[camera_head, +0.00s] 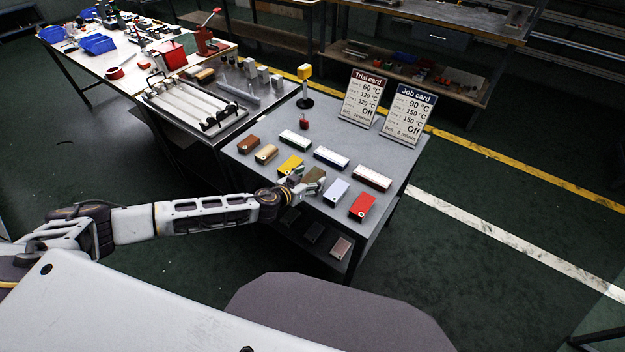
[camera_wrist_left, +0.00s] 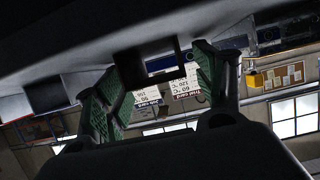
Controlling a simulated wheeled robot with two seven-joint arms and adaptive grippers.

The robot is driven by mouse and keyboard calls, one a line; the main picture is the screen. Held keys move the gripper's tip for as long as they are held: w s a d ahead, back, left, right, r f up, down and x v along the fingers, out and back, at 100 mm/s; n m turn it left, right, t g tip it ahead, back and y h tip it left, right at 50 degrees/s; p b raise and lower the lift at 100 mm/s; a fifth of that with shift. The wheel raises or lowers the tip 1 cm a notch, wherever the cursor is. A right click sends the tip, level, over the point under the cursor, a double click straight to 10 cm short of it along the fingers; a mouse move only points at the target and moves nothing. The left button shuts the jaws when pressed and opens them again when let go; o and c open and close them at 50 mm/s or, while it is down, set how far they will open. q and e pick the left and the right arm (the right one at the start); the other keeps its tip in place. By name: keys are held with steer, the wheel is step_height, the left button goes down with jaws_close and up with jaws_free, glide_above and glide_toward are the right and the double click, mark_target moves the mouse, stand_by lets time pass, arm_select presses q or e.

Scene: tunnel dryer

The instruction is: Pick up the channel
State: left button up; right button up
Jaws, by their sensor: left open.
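I cannot tell for sure which piece is the channel. An olive block (camera_head: 315,175) lies in the front row on the grey table, right at the fingers of my left gripper (camera_head: 300,184). In the left wrist view my left gripper (camera_wrist_left: 158,82) is open, with its green-padded fingers apart. A dark block-like shape (camera_wrist_left: 148,66) shows between them; I cannot tell whether it touches the pads. Also in the row are a yellow block (camera_head: 291,166), a light grey-blue block (camera_head: 336,191) and a red block (camera_head: 362,206). My right gripper is out of view.
White-topped bars (camera_head: 331,157) lie behind the row. A trial card (camera_head: 362,97) and a job card (camera_head: 408,113) stand at the table's back right, near a yellow-topped post (camera_head: 305,85). Dark blocks (camera_head: 314,232) lie on the lower shelf. A rack with rails (camera_head: 195,104) stands left.

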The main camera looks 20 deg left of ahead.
mark_target(309, 180)
arm_select(q)
steer(key=shift+c, duration=0.4)
steer(key=c, duration=1.1)
steer(key=shift+r, duration=0.15)
steer(key=shift+r, duration=0.55)
step_height(309, 180, up, 7)
steer(key=shift+r+p, duration=0.15)
steer(key=shift+p, duration=0.55)
steer(key=shift+r, duration=0.7)
arm_select(e)
steer(key=shift+s+a+r, duration=0.35)
steer(key=shift+a, duration=0.15)
steer(key=shift+s+a+r, duration=0.3)
steer(key=shift+s+a, duration=0.05)
steer(key=shift+a, duration=0.15)
